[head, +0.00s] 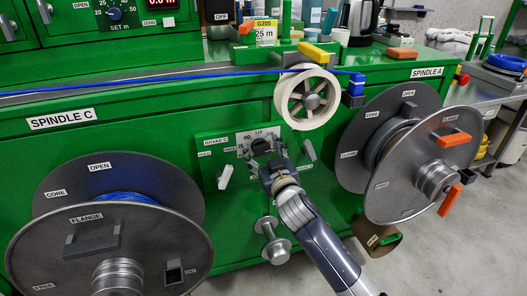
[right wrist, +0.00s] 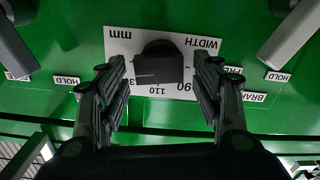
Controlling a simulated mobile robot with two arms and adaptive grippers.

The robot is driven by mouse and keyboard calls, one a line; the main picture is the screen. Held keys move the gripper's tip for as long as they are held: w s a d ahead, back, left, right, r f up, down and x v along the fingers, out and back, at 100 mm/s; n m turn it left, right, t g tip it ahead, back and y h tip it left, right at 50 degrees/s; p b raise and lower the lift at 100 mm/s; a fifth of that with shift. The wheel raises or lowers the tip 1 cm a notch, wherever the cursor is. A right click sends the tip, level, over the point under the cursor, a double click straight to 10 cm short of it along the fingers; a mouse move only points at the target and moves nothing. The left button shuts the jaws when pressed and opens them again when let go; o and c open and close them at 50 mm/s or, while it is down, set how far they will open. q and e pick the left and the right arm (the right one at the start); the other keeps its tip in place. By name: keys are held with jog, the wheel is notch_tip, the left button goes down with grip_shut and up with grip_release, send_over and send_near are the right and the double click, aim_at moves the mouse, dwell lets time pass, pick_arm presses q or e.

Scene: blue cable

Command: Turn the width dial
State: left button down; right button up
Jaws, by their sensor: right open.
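The width dial is a black knob (right wrist: 159,64) on a white scale plate (right wrist: 120,42) marked WIDTH, mm, 110 and 90. The plate is on the green cabinet front, and the lettering is upside down in the right wrist view. In the head view the dial (head: 262,146) is partly hidden by my right gripper (head: 266,157). In the right wrist view my right gripper (right wrist: 160,75) is open, with one finger on each side of the knob and a visible gap on both sides. I cannot tell how deep the fingertips reach. My left gripper is not in view.
Brake levers (head: 225,176) flank the dial plate. A white spoked wheel (head: 308,97) is above it to the right. Large grey spools stand at spindle C (head: 50,245) and spindle A (head: 400,190). A blue cable (head: 200,74) runs along the top edge. A metal spindle (head: 272,240) protrudes below.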

jog(key=c, duration=1.1)
jog(key=shift+o, duration=0.2)
jog(key=n+p, duration=0.2)
jog(key=n, duration=0.1)
jog(key=shift+a+n+p, duration=0.15)
jog(key=shift+n+p, duration=0.15)
jog(key=shift+p, duration=0.1)
jog(key=n+p, duration=0.1)
jog(key=n, duration=0.2)
jog(key=shift+s+a+n+p, duration=0.1)
jog(key=shift+n+p, duration=0.2)
jog(key=shift+p, duration=0.05)
jog(key=n, duration=0.2)
jog(key=n+p, duration=0.1)
jog(key=n, duration=0.1)
jog(key=shift+a+f+n, duration=0.1)
jog(key=shift+f+n, duration=0.1)
jog(key=shift+n, duration=0.1)
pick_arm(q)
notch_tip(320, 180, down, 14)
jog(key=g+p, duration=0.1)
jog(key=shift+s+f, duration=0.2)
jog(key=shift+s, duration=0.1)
pick_arm(e)
jog(key=shift+a+f+n, duration=0.1)
jog(key=shift+f+n, duration=0.1)
jog(key=shift+n, duration=1.8)
